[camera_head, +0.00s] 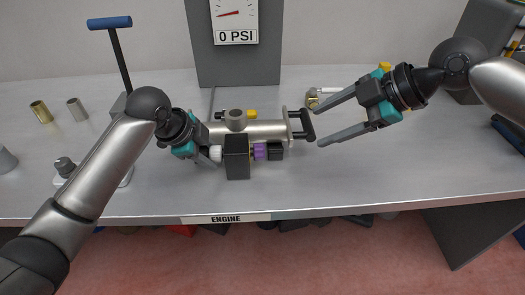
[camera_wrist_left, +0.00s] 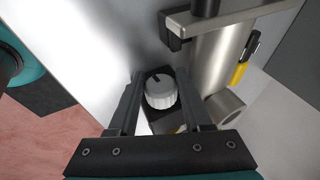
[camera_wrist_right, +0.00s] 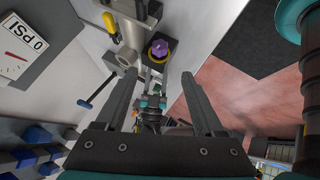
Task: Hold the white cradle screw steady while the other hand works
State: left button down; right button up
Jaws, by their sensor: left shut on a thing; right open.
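The white cradle screw (camera_head: 216,153) is a ribbed white knob on the left side of a dark block (camera_head: 237,165) under a metal cylinder (camera_head: 262,131). My left gripper (camera_head: 208,156) is shut on it; in the left wrist view the screw (camera_wrist_left: 160,92) sits between the two fingers (camera_wrist_left: 158,95), with a dark mark on its face. A purple knob (camera_head: 260,151) is on the block's right side and also shows in the right wrist view (camera_wrist_right: 160,49). My right gripper (camera_head: 316,124) is open and empty, right of the cylinder, its fingers pointing left, apart from the purple knob.
A gauge panel (camera_head: 236,65) reading 0 PSI rises behind. A blue-handled T-shaped tool (camera_head: 110,23) and small metal cylinders (camera_head: 77,108) are at the left. The bench's front right is clear.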

dwell(0.5)
jog(key=v, duration=1.2)
pick_arm(q)
jog(key=shift+c, duration=1.3)
grip_release()
jog(key=shift+r, duration=0.1)
